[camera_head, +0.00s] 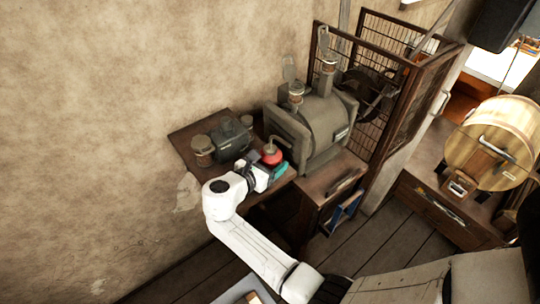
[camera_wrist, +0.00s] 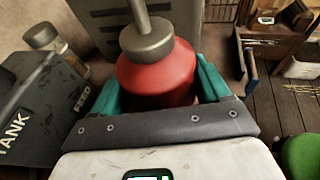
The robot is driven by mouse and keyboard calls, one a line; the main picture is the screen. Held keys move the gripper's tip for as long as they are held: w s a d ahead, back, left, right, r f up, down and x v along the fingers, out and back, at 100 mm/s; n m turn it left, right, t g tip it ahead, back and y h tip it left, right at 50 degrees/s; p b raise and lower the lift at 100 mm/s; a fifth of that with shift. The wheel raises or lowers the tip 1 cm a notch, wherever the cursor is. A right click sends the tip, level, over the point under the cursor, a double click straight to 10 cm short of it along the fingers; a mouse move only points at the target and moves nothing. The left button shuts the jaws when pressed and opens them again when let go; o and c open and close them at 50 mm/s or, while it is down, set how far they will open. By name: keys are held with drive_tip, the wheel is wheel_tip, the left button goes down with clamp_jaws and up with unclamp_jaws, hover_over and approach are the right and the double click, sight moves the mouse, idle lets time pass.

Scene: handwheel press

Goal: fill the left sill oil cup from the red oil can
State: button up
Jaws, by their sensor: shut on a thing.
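My gripper (camera_head: 268,172) has teal fingers and is shut on the red oil can (camera_head: 271,155). In the wrist view the red oil can (camera_wrist: 155,72) sits between both teal fingers (camera_wrist: 160,95), with its grey cap and spout pointing up. It is held in front of the grey drum-shaped machine (camera_head: 318,128); whether its base touches the bench is hidden. Two small amber cups stand on top of the machine, a left cup (camera_head: 296,94) and a right cup (camera_head: 328,65), each with an upright flap beside it. Their fill levels are too small to tell.
A dark box marked TANK (camera_wrist: 30,110) and a lidded amber jar (camera_head: 203,148) stand left of the can on the bench (camera_head: 184,137). A wire-mesh cage (camera_head: 378,62) is behind the machine. A wooden barrel (camera_head: 492,140) stands on a cabinet at right.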

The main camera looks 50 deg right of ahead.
sight(269, 151)
drive_tip(key=shift+c, duration=0.7)
wheel_tip(269, 151, up, 3)
drive_tip(key=p, duration=0.3)
drive_tip(key=shift+r+p, duration=0.6)
drive_tip(key=shift+r, duration=0.45)
